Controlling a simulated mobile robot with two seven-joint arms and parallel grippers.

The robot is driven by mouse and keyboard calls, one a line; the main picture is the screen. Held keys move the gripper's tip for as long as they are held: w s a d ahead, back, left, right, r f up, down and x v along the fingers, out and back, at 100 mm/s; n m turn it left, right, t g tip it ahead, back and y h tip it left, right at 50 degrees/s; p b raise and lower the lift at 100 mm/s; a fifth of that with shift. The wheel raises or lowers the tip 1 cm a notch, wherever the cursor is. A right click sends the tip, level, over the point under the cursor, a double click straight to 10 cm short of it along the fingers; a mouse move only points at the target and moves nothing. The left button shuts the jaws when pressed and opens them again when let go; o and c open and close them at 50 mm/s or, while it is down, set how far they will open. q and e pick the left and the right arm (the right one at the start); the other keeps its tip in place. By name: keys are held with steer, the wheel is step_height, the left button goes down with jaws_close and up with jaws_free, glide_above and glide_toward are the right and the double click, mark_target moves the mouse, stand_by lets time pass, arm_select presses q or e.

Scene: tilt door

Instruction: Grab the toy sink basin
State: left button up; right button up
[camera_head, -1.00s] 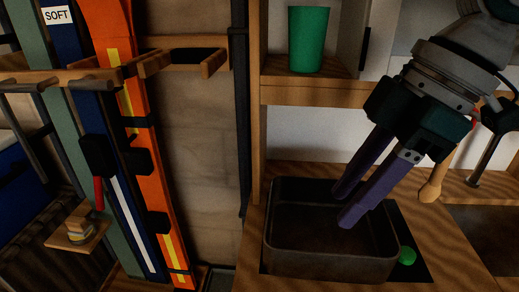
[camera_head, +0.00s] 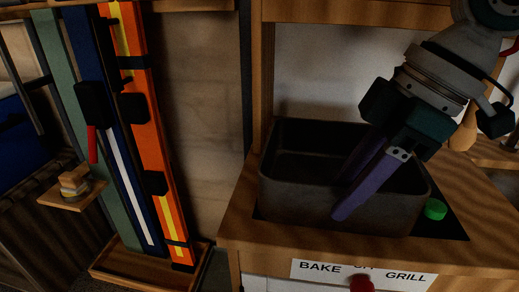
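The toy sink basin (camera_head: 315,203) is a dark grey-brown box with an open top, set at a dark opening in the wooden counter. My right gripper (camera_head: 342,198) is at the basin's near rim, right of its middle. Its two purple fingers are apart: one reaches down inside the basin, partly hidden by the near wall, and the other passes in front of that wall. The near wall lies between the fingers, and I see no clear grip on it. My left gripper is out of view.
A green round piece (camera_head: 435,209) sits on the dark area right of the basin. A red knob (camera_head: 361,284) is on the front panel below. An orange ski (camera_head: 155,130) and other boards stand left. A wooden shelf (camera_head: 360,12) runs above.

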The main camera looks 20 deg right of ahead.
steer(key=shift+w+a+f, duration=0.15)
steer(key=shift+a+f, duration=0.05)
steer(key=shift+f, duration=0.4)
jaws_close()
stand_by(1.0)
